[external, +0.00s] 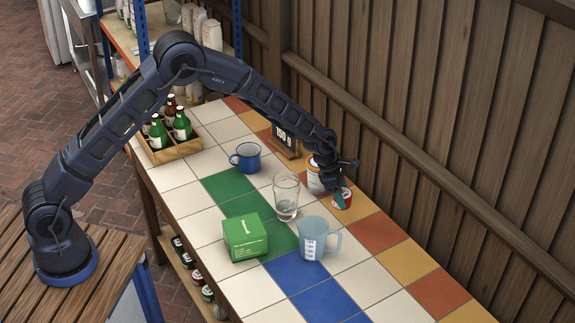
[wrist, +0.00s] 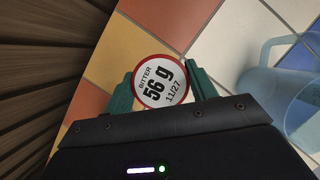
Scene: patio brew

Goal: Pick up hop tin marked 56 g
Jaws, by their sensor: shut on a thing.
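The hop tin (wrist: 160,82) fills the space between my fingers in the wrist view. Its round white lid has a red rim and reads "BITTER 56 g 11/27". My gripper (wrist: 162,88) is shut on it, one green finger on each side. In the external view the red and white tin (external: 342,199) is at my gripper (external: 340,190), near the fence side of the tiled table. I cannot tell whether the tin touches the tiles.
An orange and white tin (external: 314,178) stands close beside my gripper. A drinking glass (external: 286,196), a measuring jug (external: 314,240), a green box (external: 245,237) and a blue mug (external: 247,157) stand nearby. A scale (external: 285,139) stands behind.

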